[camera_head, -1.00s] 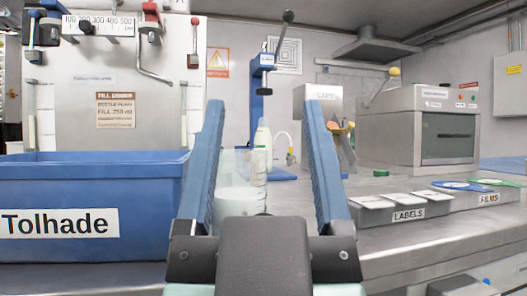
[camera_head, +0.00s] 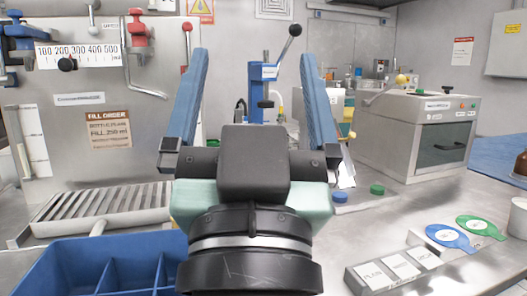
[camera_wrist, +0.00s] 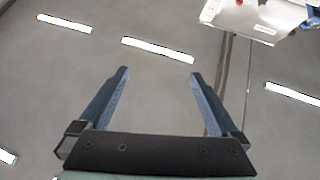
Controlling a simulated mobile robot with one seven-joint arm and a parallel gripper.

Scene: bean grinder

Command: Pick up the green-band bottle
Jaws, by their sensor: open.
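My gripper (camera_head: 254,58) is open and empty in the head view, its two blue fingers pointing up and spread wide. I cannot make out the green-band bottle now; my gripper and wrist cover the middle of the bench in the head view. A small green patch (camera_head: 213,143) shows just beside the left finger's base, but I cannot tell what it belongs to.
A blue divided bin (camera_head: 62,271) and a slatted drain tray (camera_head: 98,207) are at left. A blue cap (camera_head: 340,197) and a green cap (camera_head: 377,190) lie right of my gripper. A label holder (camera_head: 392,268), a brown bottle (camera_head: 521,166) and a grey oven (camera_head: 428,135) are at right.

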